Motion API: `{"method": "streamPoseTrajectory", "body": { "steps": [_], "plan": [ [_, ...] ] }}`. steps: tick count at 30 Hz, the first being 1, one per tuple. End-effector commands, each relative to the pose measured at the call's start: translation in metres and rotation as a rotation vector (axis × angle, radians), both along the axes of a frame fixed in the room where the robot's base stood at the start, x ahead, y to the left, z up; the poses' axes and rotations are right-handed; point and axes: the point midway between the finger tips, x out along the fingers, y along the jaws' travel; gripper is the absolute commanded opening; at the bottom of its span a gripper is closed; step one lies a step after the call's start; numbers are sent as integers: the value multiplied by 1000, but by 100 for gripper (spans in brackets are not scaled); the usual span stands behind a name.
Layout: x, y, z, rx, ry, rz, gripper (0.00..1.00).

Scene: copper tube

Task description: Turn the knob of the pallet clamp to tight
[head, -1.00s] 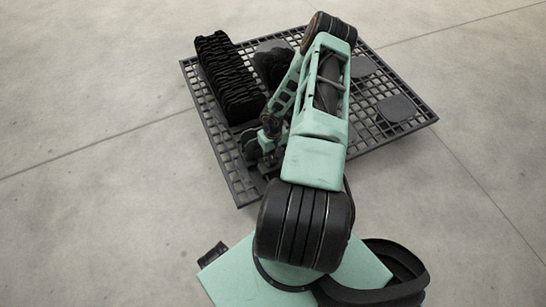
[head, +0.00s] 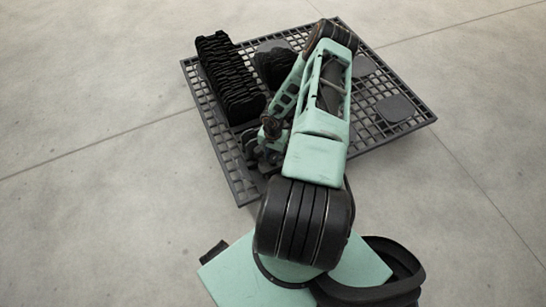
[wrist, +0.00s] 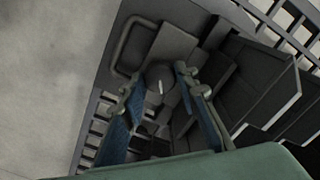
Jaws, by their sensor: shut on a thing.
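The pallet clamp's dark round knob (wrist: 159,78), with a short pale mark on top, shows in the wrist view. My gripper (wrist: 160,92) has its two blue-padded fingers on either side of the knob and is shut on it. The clamp (wrist: 172,44) is dark grey, with a flat plate and a bent bar handle beside the knob. In the head view my gripper (head: 268,148) is low at the pallet's near left part, and my arm hides most of the clamp and the knob.
The dark grid pallet (head: 224,158) lies on a bare concrete floor. A row of black ribbed parts (head: 226,78) stands along its left side, and another dark stack (head: 274,66) stands behind my arm. Flat grey pads (head: 394,108) lie on the right. The floor around is clear.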

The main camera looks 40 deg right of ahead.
Motion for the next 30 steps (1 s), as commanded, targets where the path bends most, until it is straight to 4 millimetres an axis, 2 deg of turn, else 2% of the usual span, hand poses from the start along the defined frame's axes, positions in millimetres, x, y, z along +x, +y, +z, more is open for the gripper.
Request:
{"method": "streamPoseTrajectory", "body": {
  "steps": [30],
  "plan": [
    [1,0,0,0,0,-966,4]
  ]
}}
